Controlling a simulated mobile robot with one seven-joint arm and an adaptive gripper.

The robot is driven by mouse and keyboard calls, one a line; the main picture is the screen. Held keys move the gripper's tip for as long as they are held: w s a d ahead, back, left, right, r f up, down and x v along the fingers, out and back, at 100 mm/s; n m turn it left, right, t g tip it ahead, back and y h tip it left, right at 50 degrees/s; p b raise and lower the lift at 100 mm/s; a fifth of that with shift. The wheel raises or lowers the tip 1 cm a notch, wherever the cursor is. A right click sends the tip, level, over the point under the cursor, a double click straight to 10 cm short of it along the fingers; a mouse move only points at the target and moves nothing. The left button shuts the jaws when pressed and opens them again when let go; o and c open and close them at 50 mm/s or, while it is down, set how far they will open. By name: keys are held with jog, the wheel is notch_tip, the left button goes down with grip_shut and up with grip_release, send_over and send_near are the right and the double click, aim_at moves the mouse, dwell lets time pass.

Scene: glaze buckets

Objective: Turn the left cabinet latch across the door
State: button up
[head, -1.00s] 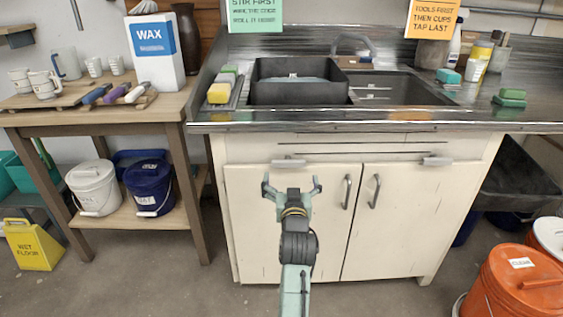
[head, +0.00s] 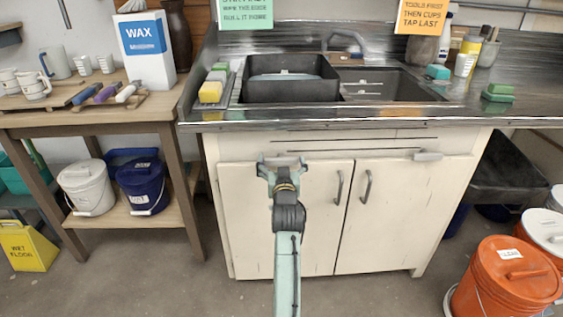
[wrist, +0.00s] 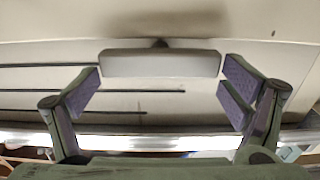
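The left cabinet latch (wrist: 160,63) is a pale grey bar lying level. In the wrist view it sits between the two open fingers of my gripper (wrist: 163,88), with a small gap at the left finger and the right finger very close to its end. In the head view my gripper (head: 283,166) is at the top of the left cabinet door (head: 275,220) and covers part of the latch. The right latch (head: 428,156) lies level above the right cabinet door (head: 385,220).
The sink counter (head: 330,121) overhangs above the gripper. Door handles (head: 339,187) stand out near the middle seam. A wooden shelf table (head: 90,118) with buckets is at left, and an orange bucket (head: 508,280) stands at right. The floor before the doors is clear.

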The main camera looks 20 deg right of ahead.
jog(key=c, duration=0.7)
jog(key=shift+o, duration=0.2)
jog(key=shift+m, duration=0.3)
jog(key=shift+m+p, duration=0.4)
jog(key=shift+m, duration=0.8)
jog(key=m, duration=0.3)
jog(key=m+p, duration=0.1)
jog(key=shift+d+m, duration=0.25)
jog(key=shift+m, duration=0.05)
jog(key=m, duration=0.2)
jog(key=m+p, duration=0.2)
jog(key=m, duration=0.1)
jog(key=shift+s+d+f+m, duration=0.1)
jog(key=shift+d+f+m, duration=0.1)
jog(key=shift+f+m, duration=0.1)
jog(key=m+p, duration=0.2)
jog(key=m, duration=0.2)
jog(key=shift+f+m+p, duration=0.25)
jog(key=shift+m+p, duration=0.05)
jog(key=shift+p, duration=0.1)
jog(key=o, duration=1)
